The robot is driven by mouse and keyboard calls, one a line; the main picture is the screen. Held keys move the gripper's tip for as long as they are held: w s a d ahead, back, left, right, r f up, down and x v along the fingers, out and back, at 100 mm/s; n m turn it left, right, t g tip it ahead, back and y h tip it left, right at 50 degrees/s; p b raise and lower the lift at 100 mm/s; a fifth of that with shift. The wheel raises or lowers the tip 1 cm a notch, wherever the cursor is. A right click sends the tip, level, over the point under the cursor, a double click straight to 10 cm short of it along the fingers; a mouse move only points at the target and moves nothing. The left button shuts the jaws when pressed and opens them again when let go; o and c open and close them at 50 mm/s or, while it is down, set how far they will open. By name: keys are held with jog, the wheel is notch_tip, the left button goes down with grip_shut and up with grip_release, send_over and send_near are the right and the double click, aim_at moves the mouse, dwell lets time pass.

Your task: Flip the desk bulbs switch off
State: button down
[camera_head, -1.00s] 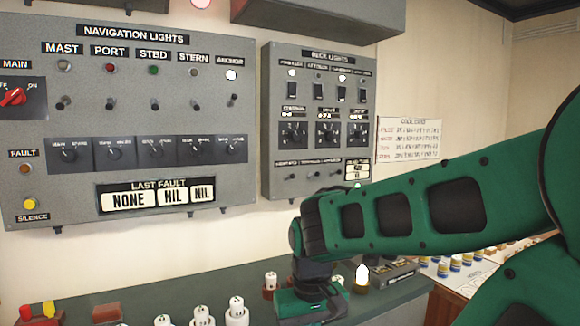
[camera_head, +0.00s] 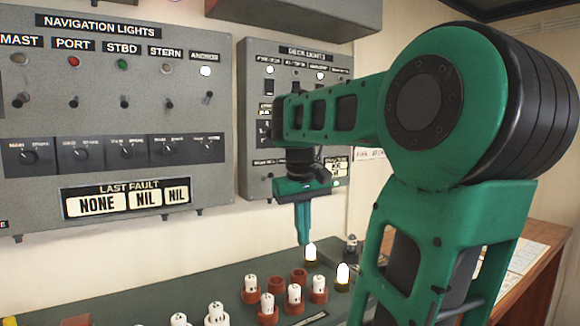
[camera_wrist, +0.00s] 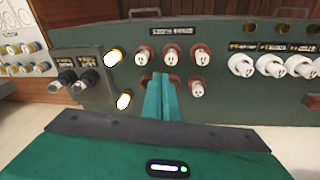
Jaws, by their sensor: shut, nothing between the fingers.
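My gripper (camera_head: 303,243) points down above the grey-green desk (camera_head: 190,285), its green fingers together with nothing between them. In the wrist view its fingertips (camera_wrist: 160,76) appear among the bulb sockets. Two lit bulbs (camera_head: 343,275) (camera_head: 310,252) stand on the desk to the right of the fingers; they also glow in the wrist view (camera_wrist: 124,100). A grey box with two dark stubby controls (camera_wrist: 76,84) sits beside them in the wrist view. I cannot read its label or tell which control is the desk bulbs switch. In the head view my arm partly hides this area.
White bulbs in red-brown sockets (camera_head: 267,303) stand in rows on the desk. The navigation lights panel (camera_head: 110,105) and the deck lights panel (camera_head: 256,150) hang on the wall behind. My arm covers much of the deck panel. Papers (camera_head: 525,258) lie at right.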

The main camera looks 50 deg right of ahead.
jog(key=w+d+r+t+h, duration=0.1)
jog(key=w+r, duration=0.3)
jog(key=r, duration=0.4)
jog(key=w+d+r+n+t+h, duration=0.1)
jog(key=w+d+r, duration=0.3)
jog(key=r, duration=0.4)
jog(key=w+d+r+h, duration=0.1)
jog(key=w+r, duration=0.3)
jog(key=r, duration=0.5)
jog(key=shift+d+t, duration=0.4)
jog(key=shift+d, duration=0.45)
jog(key=shift+w, duration=0.1)
